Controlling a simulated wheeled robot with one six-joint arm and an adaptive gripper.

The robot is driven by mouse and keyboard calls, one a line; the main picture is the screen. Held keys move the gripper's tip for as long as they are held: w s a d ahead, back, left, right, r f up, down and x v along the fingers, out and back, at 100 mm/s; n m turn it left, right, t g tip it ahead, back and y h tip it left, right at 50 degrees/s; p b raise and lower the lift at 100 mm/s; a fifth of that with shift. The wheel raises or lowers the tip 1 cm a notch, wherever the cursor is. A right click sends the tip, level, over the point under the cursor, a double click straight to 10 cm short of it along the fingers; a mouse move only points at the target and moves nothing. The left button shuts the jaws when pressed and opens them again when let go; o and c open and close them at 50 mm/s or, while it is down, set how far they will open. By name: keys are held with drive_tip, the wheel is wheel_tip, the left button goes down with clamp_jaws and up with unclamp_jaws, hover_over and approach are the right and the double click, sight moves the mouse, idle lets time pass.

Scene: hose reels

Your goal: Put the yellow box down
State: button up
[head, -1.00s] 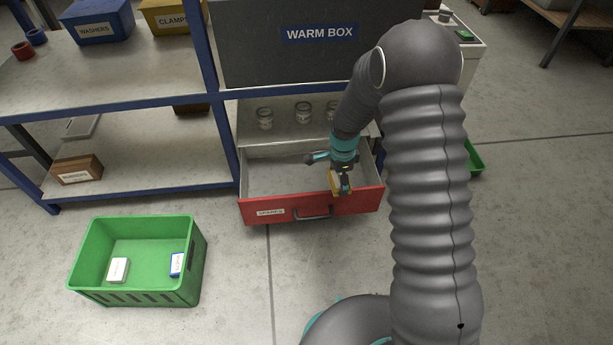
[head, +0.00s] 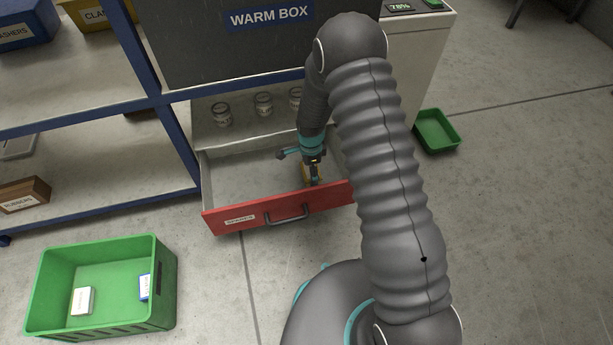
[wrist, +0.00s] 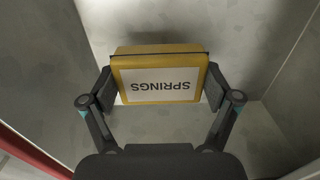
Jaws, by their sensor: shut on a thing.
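A yellow box (wrist: 158,58) with a white label reading SPRINGS sits between the two fingers of my gripper (wrist: 160,88) in the wrist view. The fingers are shut on its left and right sides. In the head view, my gripper (head: 313,178) reaches down into the open red-fronted drawer (head: 262,215), near its right end and behind the front panel. Only a sliver of the yellow box (head: 305,172) shows there. The grey drawer floor lies beneath the box in the wrist view. I cannot tell whether the box touches it.
The drawer floor to the left of my gripper is clear. Several glass jars (head: 263,104) stand on the surface behind the drawer. A green crate (head: 165,290) with a white and a blue-and-white box stands on the floor at left. A small green tray (head: 437,132) lies at right.

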drive_tip(key=shift+f, duration=2.2)
drive_tip(key=shift+f, duration=0.1)
drive_tip(key=shift+f+b, duration=0.15)
drive_tip(key=shift+b, duration=0.2)
drive_tip(key=o, duration=1)
drive_tip(key=shift+c, duration=0.2)
